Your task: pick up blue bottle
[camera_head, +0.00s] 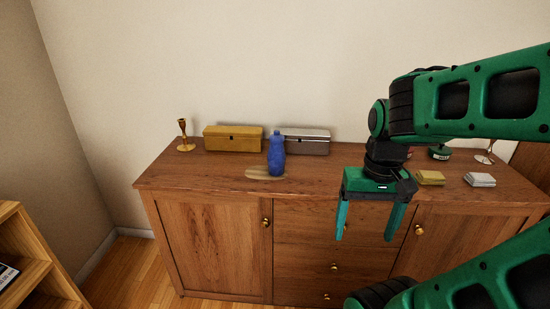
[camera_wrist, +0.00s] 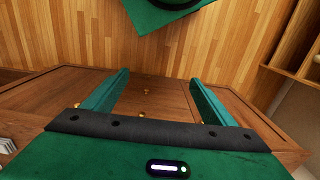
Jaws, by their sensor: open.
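The bottle does not show in the wrist view.
Behind the bottle are a gold box (camera_head: 233,139) and a silver box (camera_head: 306,142). A brass candlestick (camera_head: 184,136) stands at the left. Yellow (camera_head: 430,178) and white (camera_head: 480,180) stacks lie at the right. A wooden shelf (camera_head: 35,262) stands at the lower left.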

